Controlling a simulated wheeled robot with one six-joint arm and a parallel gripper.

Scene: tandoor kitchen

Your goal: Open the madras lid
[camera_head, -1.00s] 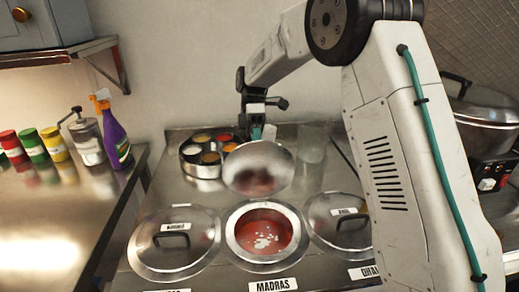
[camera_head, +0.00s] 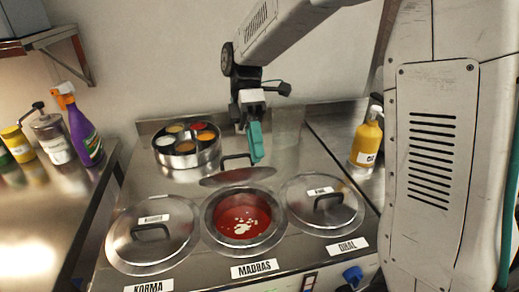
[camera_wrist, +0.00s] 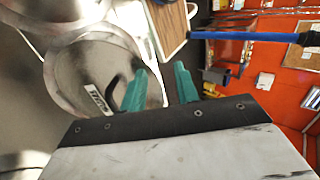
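The madras pot (camera_head: 210,222) stands uncovered in the middle of the counter, with red curry (camera_head: 242,218) showing inside. Its label (camera_head: 255,268) is in front. The madras lid (camera_head: 225,181) lies low behind the pot, handle (camera_head: 237,157) up; whether it touches the rim I cannot tell. My gripper (camera_head: 256,155) is just above and right of that handle, apart from it. In the wrist view, my gripper's teal fingers (camera_wrist: 160,88) are spread with nothing between them. A labelled lid (camera_wrist: 75,80) with a dark handle lies left of them; which lid I cannot tell.
The korma lid (camera_head: 180,245) and dhal lid (camera_head: 345,215) sit closed either side of the pot. A round spice tin (camera_head: 190,158) stands behind left, a yellow bottle (camera_head: 366,143) at right, a purple spray bottle (camera_head: 82,135) on the left counter.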

